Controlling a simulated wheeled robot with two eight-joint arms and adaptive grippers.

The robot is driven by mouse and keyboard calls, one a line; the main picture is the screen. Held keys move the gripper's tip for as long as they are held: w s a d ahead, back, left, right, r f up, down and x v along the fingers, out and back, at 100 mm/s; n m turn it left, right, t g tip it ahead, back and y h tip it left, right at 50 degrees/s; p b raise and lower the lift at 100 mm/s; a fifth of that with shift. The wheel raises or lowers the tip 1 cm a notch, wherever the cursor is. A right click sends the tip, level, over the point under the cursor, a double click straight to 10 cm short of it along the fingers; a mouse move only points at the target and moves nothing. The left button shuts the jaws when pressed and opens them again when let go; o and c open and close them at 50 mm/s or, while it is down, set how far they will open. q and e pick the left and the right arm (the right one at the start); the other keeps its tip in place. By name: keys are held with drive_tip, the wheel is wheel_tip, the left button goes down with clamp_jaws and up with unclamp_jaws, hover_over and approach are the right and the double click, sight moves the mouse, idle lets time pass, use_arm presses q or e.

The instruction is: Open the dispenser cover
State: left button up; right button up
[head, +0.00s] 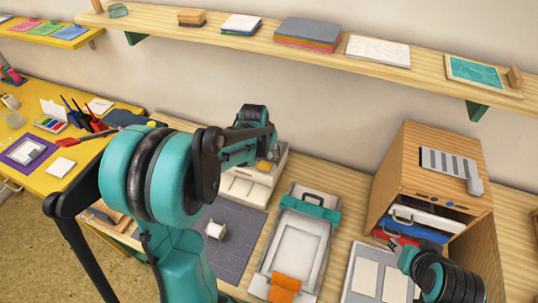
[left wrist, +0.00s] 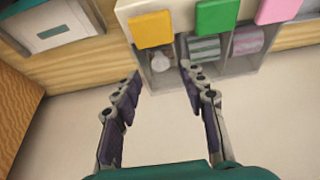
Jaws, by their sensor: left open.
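The pale dispenser (head: 245,188) stands against the wall in the head view, partly hidden behind my left arm. In the left wrist view the dispenser (left wrist: 140,60) shows an orange cover (left wrist: 152,28), a green cover (left wrist: 216,16) and a pink cover (left wrist: 277,9). A small whitish thing sits in the compartment by the orange cover, and striped rolls sit by the other two. My left gripper (left wrist: 160,71) is open and empty, its fingertips at either side of the orange cover's compartment. My right gripper (head: 402,258) is low at the right in the head view; its fingers are unclear.
A wooden cabinet (head: 402,165) with coloured files stands at the right. A grey-white tray (head: 285,275) with a teal clamp lies right of the dispenser, and a dark mat (head: 232,250) with a small roll lies in front. A wall shelf (head: 330,40) runs above.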

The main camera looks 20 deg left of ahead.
sight(270, 154)
use_arm(q)
drive_tip(key=shift+b+x, duration=0.4)
drive_tip(key=shift+x, duration=1.25)
clamp_jaws()
drive_tip(key=a, duration=0.8)
drive_tip(key=shift+s+a, duration=0.1)
drive_tip(key=shift+s, duration=0.15)
unclamp_jaws()
drive_tip(key=shift+r, duration=0.1)
